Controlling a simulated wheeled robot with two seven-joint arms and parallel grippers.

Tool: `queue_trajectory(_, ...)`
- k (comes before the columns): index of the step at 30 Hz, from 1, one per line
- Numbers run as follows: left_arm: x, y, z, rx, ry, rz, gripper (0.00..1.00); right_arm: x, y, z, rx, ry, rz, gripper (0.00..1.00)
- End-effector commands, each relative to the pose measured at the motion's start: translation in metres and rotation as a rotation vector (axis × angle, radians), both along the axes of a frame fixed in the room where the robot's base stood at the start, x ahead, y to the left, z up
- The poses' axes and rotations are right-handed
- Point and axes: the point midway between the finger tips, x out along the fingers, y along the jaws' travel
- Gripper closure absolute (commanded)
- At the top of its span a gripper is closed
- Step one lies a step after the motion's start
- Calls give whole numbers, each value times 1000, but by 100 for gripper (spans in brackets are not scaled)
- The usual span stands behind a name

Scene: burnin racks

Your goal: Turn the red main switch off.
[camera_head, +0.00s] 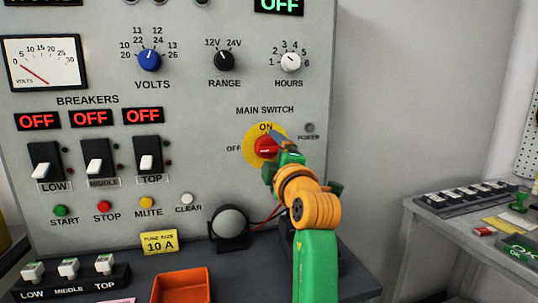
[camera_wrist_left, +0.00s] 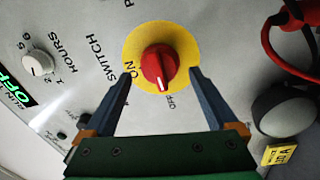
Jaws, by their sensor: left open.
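The red main switch (camera_head: 265,147) is a round knob on a yellow disc (camera_head: 250,136) on the grey panel. ON is printed above it and OFF at its left. In the left wrist view, which is turned, the red knob (camera_wrist_left: 158,66) has its ridge and white mark pointing toward OFF. My left gripper (camera_head: 280,146) is in front of the switch and partly covers it in the head view. In the wrist view its open fingers (camera_wrist_left: 161,74) stand on either side of the knob, with gaps to it. My right gripper is not in view.
The HOURS knob (camera_head: 291,62) and RANGE knob (camera_head: 224,61) sit above the switch. Breakers (camera_head: 96,158) reading OFF are at left. A round grey lamp or buzzer (camera_head: 231,224) with red wires sits below. A side table (camera_head: 440,222) stands at right.

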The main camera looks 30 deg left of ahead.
Motion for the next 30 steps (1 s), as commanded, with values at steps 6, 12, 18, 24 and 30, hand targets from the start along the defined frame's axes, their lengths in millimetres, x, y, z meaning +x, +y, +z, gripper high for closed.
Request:
queue_trajectory(6, -27, -32, -6, 2, -3, 0, 8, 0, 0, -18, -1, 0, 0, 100)
queue_trajectory(12, -32, -38, -5, -1, -1, 0, 8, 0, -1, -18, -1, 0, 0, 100)
queue_trajectory(18, -32, -37, -4, 0, -1, 0, 8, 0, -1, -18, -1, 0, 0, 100)
queue_trajectory(24, -32, -37, 16, 0, -1, 0, 8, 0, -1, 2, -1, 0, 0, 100)
queue_trajectory(30, -32, -37, 59, 0, -1, 0, 8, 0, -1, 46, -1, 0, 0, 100)
